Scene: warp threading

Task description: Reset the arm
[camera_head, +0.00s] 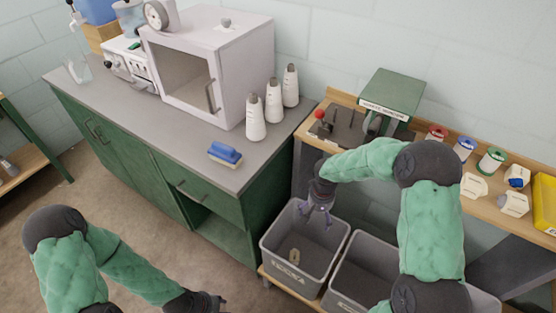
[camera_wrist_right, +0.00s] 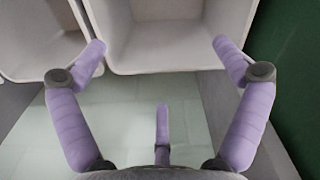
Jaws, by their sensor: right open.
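My right arm reaches out to the left, and its right gripper (camera_head: 318,216) hangs over the back part of a grey bin (camera_head: 269,243). Its purple fingers point down, are spread open and hold nothing. In the right wrist view the open fingers (camera_wrist_right: 160,52) show with empty space between them and pale bin walls beyond.
A second grey bin (camera_head: 346,291) stands to the right. Behind is a wooden bench (camera_head: 487,209) with a green machine (camera_head: 391,96), spools and white pieces. On the left, a green cabinet (camera_head: 135,165) carries a white oven, several white cones and a blue brush (camera_head: 225,153). Open floor lies in front.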

